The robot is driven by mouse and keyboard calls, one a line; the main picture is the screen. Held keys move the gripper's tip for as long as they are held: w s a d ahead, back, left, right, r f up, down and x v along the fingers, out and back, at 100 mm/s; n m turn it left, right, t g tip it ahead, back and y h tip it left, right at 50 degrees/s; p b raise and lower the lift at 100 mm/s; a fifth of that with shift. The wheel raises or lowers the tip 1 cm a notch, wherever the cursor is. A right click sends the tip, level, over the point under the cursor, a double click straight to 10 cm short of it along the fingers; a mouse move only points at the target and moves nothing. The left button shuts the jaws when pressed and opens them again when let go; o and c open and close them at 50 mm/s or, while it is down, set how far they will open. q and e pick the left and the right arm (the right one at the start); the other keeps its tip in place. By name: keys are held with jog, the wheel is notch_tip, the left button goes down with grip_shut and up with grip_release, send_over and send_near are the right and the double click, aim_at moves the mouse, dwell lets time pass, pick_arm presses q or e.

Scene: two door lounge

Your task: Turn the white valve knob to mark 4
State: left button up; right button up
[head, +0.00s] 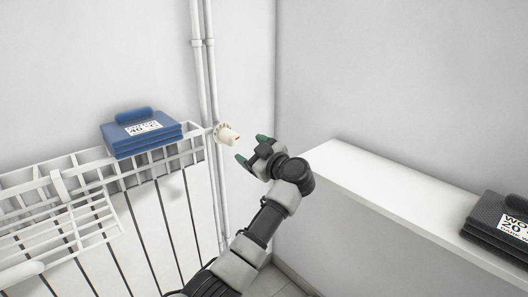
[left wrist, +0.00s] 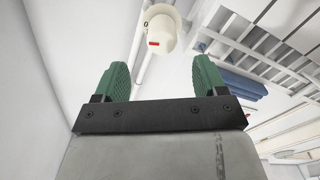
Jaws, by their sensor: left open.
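The white valve knob (head: 228,135) sits at the right end of the radiator beside the vertical pipes. A small red mark shows on it. In the left wrist view the knob (left wrist: 161,30) is ahead of the fingers, between their lines, with the red mark facing me. Its numbers are too small to read. My left gripper (head: 252,150) is open and empty, just right of the knob and apart from it. Its green fingertips (left wrist: 161,80) show in the left wrist view with clear space between them. My right gripper is not in view.
A white radiator (head: 150,215) with a drying rack (head: 62,200) stands at the left. Folded blue towels (head: 148,138) with a label lie on top. White pipes (head: 204,70) rise behind the knob. A white ledge (head: 400,190) at right holds dark folded towels (head: 492,232).

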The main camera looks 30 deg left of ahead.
aim_at(228, 137)
pick_arm(q)
jog(key=b+x, duration=0.1)
jog(key=x, duration=1)
jog(key=shift+s+a, duration=0.1)
jog(key=shift+s, duration=0.05)
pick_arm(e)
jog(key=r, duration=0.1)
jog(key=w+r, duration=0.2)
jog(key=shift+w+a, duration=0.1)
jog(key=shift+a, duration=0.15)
pick_arm(q)
jog(key=c, duration=0.9)
